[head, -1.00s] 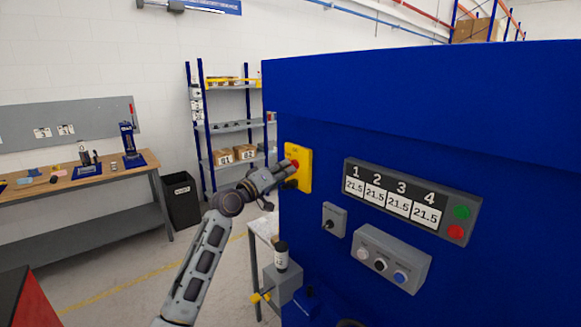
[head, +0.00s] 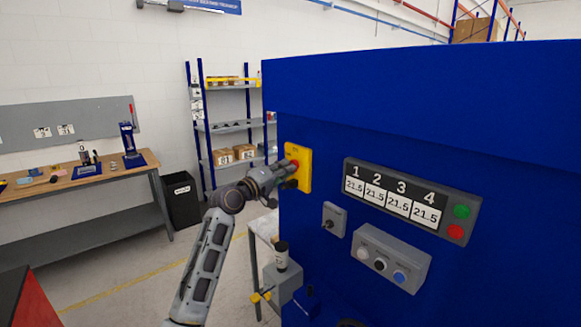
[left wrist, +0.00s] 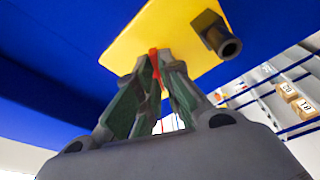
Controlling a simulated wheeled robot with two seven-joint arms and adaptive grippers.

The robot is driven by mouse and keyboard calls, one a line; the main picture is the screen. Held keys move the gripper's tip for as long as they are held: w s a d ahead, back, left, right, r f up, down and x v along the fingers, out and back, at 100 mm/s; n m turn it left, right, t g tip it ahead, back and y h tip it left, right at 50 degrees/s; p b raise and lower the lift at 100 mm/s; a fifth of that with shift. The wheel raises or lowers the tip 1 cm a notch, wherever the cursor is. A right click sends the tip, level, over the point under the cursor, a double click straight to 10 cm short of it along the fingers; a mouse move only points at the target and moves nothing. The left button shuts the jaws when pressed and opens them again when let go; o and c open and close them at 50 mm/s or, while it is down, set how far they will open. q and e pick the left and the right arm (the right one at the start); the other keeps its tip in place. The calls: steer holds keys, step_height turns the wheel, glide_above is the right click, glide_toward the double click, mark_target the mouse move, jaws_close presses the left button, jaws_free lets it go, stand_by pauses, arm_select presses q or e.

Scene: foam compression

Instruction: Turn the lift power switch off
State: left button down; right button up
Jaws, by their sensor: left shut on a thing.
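The lift power switch is a yellow plate (head: 304,158) with a red handle (head: 295,162), on the left end of the blue cabinet's front. My left gripper (head: 289,170) reaches it from the left. In the left wrist view, the fingertips (left wrist: 157,66) are closed on the red handle (left wrist: 153,60), in front of the yellow plate (left wrist: 165,28). The fingers hide most of the handle, so its exact angle is unclear. A dark round knob (left wrist: 229,46) sticks out from the plate beside the fingers. My right gripper is in neither view.
The blue cabinet (head: 420,110) fills the right side. It carries a numbered display (head: 395,195), a small grey switch box (head: 334,219) and a button box (head: 391,257). A grey box with a dark-capped cylinder (head: 282,262) stands below my gripper.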

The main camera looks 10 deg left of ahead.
arm_select(q)
steer(key=shift+r+n+g+y, duration=0.15)
steer(key=shift+n+y, duration=0.15)
steer(key=shift+n, duration=1.05)
steer(key=shift+n+g+y, duration=0.15)
steer(key=shift+n+y, duration=0.15)
steer(key=shift+n, duration=1.05)
steer(key=c, duration=0.8)
jaws_free()
steer(key=a+v, duration=0.1)
steer(key=v, duration=0.6)
steer(key=shift+w, duration=0.35)
steer(key=shift+a, duration=0.15)
